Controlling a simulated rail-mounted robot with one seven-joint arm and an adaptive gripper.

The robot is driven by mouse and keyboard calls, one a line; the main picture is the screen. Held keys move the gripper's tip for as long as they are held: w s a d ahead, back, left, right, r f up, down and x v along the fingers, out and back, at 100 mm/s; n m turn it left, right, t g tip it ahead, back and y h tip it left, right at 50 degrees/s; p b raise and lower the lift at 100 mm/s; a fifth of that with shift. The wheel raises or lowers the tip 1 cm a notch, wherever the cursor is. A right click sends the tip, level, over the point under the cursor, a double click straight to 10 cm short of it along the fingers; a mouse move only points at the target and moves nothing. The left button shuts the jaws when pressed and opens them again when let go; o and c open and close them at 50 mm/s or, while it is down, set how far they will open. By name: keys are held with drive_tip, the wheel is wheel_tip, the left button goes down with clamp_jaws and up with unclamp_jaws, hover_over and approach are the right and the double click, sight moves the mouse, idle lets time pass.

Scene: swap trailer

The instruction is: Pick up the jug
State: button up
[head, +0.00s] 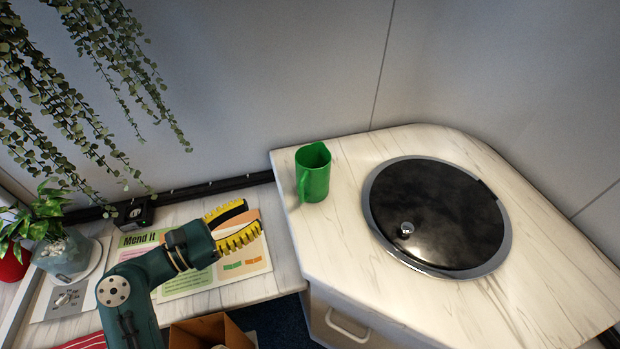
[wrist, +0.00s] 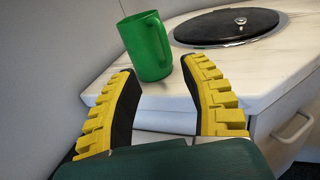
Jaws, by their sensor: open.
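The green jug (head: 314,174) stands upright on the marble-patterned corner counter, near its left back edge. Its handle points left and toward the front in the head view.
A round black lid with a metal rim (head: 432,215) lies in the counter right of the jug. A "Mend It" poster (head: 180,285) lies under my gripper. Potted plants (head: 62,255) stand at the left, with trailing greenery above. A cardboard box (head: 232,332) is below.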

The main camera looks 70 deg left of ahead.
sight(301, 186)
drive_tip(key=p+x, duration=0.1)
drive_tip(key=x, duration=0.3)
drive_tip(key=p+x, duration=0.1)
drive_tip(key=x, duration=0.3)
drive_tip(key=p+x, duration=0.1)
drive_tip(key=x, duration=0.3)
drive_tip(key=shift+w+d+r+p, duration=0.15)
drive_tip(key=shift+w+d+p, duration=0.05)
drive_tip(key=shift+d+p, duration=0.1)
drive_tip(key=shift+w+a, duration=0.1)
drive_tip(key=shift+w, duration=0.3)
drive_tip(key=shift+c, duration=0.3)
clamp_jaws()
